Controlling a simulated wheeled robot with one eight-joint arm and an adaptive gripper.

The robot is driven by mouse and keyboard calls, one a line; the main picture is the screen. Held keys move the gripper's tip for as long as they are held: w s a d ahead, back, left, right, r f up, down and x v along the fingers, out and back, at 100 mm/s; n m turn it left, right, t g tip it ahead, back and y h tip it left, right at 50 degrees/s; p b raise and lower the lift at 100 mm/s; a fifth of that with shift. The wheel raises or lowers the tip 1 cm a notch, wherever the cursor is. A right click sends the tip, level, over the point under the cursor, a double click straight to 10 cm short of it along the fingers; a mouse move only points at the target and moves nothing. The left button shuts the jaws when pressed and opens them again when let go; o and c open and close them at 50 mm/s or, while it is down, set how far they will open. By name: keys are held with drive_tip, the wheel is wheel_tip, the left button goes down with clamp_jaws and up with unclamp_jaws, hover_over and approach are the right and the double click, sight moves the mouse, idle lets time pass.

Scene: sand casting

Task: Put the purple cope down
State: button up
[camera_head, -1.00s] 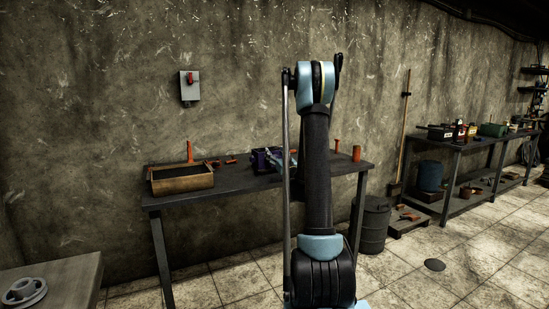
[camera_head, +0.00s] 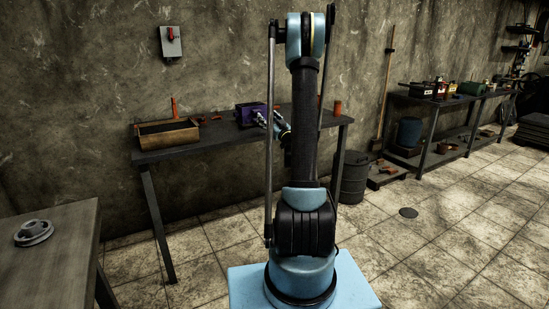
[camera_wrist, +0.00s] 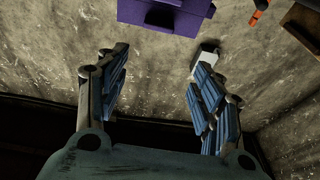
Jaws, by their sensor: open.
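The purple cope (camera_head: 246,115) is at the back of the dark table, left of my arm. It looks upright and at tabletop height, but its underside is too small to make out. In the wrist view the cope (camera_wrist: 165,14) is at the top edge, cut off by the frame, beyond the fingertips. In the head view my gripper (camera_head: 266,118) is just right of the cope, partly hidden by my arm.
An orange cup (camera_head: 338,107) is at the right end. A grey table (camera_head: 60,255) with a wheel-shaped part is at front left. A barrel (camera_head: 350,178) stands right of the table.

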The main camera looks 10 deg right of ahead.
drive_tip(key=s+a+r+n+g+y, duration=0.2)
drive_tip(key=s+a+g, duration=0.15)
drive_tip(key=a, duration=0.25)
drive_tip(key=s+a+r+n+g+y, duration=0.1)
drive_tip(key=s+a+r+g+y, duration=0.1)
drive_tip(key=s+a, duration=0.3)
drive_tip(key=s+a+f+g+h, duration=0.1)
drive_tip(key=s+a+f+g, duration=0.15)
drive_tip(key=s, duration=0.45)
drive_tip(key=s+a+f+g, duration=0.1)
drive_tip(key=s+a+g, duration=0.2)
drive_tip(key=s, duration=0.3)
drive_tip(key=s+d+f+m+g+h, duration=0.2)
drive_tip(key=s+d+f+h, duration=0.1)
drive_tip(key=s, duration=0.7)
drive_tip(key=s+d+f+m+g+h, duration=0.2)
drive_tip(key=s+d+f, duration=0.3)
drive_tip(key=s, duration=0.5)
drive_tip(key=s+d+f+m+g+h, duration=0.2)
drive_tip(key=s+d+f+h, duration=0.2)
drive_tip(key=s, duration=0.6)
drive_tip(key=shift+d+f+g+h, duration=0.2)
drive_tip(key=shift+f+g+h, duration=0.15)
drive_tip(key=shift+f, duration=0.4)
drive_tip(key=shift+s, duration=0.1)
